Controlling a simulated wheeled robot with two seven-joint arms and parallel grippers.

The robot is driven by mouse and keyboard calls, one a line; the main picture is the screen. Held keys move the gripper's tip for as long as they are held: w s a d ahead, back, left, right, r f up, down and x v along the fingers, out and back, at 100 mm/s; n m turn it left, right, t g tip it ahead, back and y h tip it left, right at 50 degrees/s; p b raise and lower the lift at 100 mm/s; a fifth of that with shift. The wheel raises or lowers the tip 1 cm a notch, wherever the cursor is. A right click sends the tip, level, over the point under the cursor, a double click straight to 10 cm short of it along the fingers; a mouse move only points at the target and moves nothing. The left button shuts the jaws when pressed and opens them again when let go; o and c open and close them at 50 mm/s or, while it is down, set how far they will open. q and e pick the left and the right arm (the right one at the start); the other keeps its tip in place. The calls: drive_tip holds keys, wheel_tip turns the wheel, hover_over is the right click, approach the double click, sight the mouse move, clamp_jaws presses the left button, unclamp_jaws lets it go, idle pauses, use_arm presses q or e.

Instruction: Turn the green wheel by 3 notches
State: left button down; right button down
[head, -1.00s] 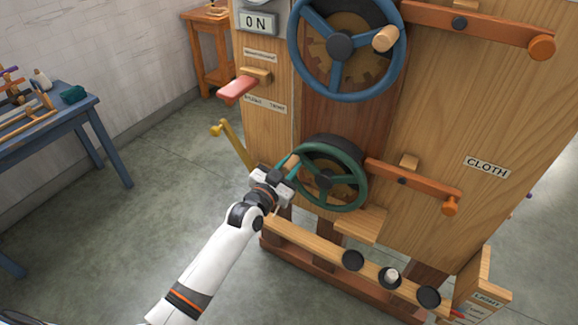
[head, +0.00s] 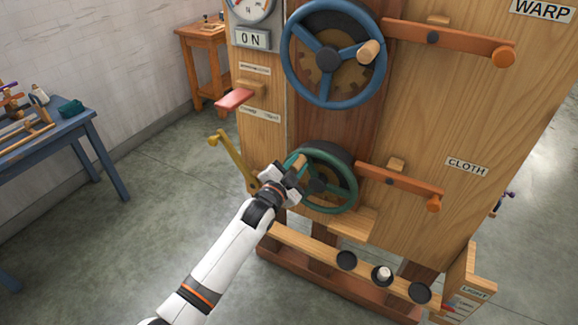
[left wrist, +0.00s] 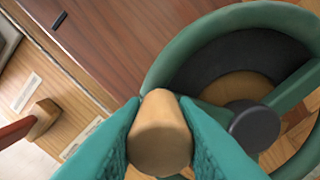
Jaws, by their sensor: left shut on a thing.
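The green wheel (head: 352,190) is mounted low on the wooden machine's front, below a blue wheel. My left gripper (head: 296,165) is at the green wheel's upper left rim in the head view. In the left wrist view, the gripper's teal fingers (left wrist: 160,140) are shut on the wheel's wooden handle knob (left wrist: 160,132), one finger on each side. The green rim (left wrist: 190,42) and dark hub (left wrist: 255,128) show to the right of the knob. My arm hides part of the wheel's left side in the head view. My right gripper is not in view.
The blue wheel (head: 292,72) sits above. An orange lever (head: 410,183) is right of the green wheel, and a red-ended lever (head: 236,99) and a brass lever (head: 233,157) are at left. A blue table (head: 92,118) stands far left. Floor between is clear.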

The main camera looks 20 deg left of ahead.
use_arm(q)
drive_tip(key=shift+s+d+r+m, duration=0.2)
drive_tip(key=shift+d+m, duration=0.7)
drive_tip(key=shift+m, duration=0.2)
drive_tip(key=shift+s+d+r+m, duration=0.2)
drive_tip(key=shift+s+d+m, duration=0.05)
drive_tip(key=shift+d+m, duration=0.75)
drive_tip(key=shift+s+d+r+m, duration=0.2)
drive_tip(key=shift+d+m, duration=0.6)
drive_tip(key=shift+m, duration=0.4)
drive_tip(key=c, duration=1.1)
unclamp_jaws()
drive_tip(key=shift+c, duration=0.2)
drive_tip(key=v, duration=1.2)
drive_tip(key=shift+d+f, duration=0.1)
drive_tip(key=shift+f, duration=0.05)
